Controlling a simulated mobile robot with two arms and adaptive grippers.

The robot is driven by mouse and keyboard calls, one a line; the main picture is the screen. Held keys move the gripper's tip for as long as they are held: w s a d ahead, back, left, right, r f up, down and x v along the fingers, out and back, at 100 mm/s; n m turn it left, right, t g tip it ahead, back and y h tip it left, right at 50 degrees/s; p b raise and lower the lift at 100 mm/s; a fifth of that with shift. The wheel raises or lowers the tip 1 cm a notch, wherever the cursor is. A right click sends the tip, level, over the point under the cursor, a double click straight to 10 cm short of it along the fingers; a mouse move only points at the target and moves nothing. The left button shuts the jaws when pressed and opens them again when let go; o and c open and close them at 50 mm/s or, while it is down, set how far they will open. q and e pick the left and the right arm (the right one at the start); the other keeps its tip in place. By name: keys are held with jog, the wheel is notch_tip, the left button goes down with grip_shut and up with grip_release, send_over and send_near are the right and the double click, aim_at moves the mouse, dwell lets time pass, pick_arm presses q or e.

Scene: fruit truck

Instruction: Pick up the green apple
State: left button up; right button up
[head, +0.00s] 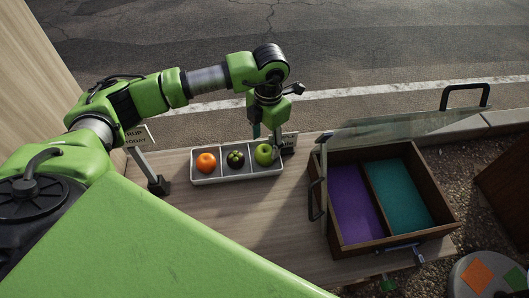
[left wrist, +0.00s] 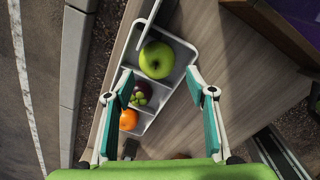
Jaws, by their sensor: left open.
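The green apple (head: 264,154) sits in the right compartment of a white three-part tray (head: 236,178). In the left wrist view the apple (left wrist: 157,60) lies in the tray's upper compartment, just beyond the fingertips. My left gripper (head: 267,134) is above the apple's end of the tray, pointing down. Its teal fingers are spread and empty in the left wrist view (left wrist: 160,80), one on each side of the tray. The apple is not between the fingertips. My right gripper does not show.
An orange (head: 205,162) and a dark mangosteen (head: 235,159) share the tray. A small sign (head: 289,141) stands close beside the apple. A wooden box (head: 391,241) with purple and teal floors and a raised glass lid (head: 395,126) stands to the right. Bare counter lies before the tray.

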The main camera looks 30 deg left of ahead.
aim_at(264, 150)
pick_arm(q)
jog(key=shift+w+f, duration=0.1)
jog(key=shift+f, duration=0.75)
jog(key=f, duration=0.1)
jog(key=f+p, duration=0.1)
jog(key=f, duration=0.1)
jog(key=f+p, duration=0.1)
jog(key=f, duration=0.1)
jog(key=shift+a, duration=0.35)
jog(key=shift+f, duration=0.2)
jog(key=c, duration=1)
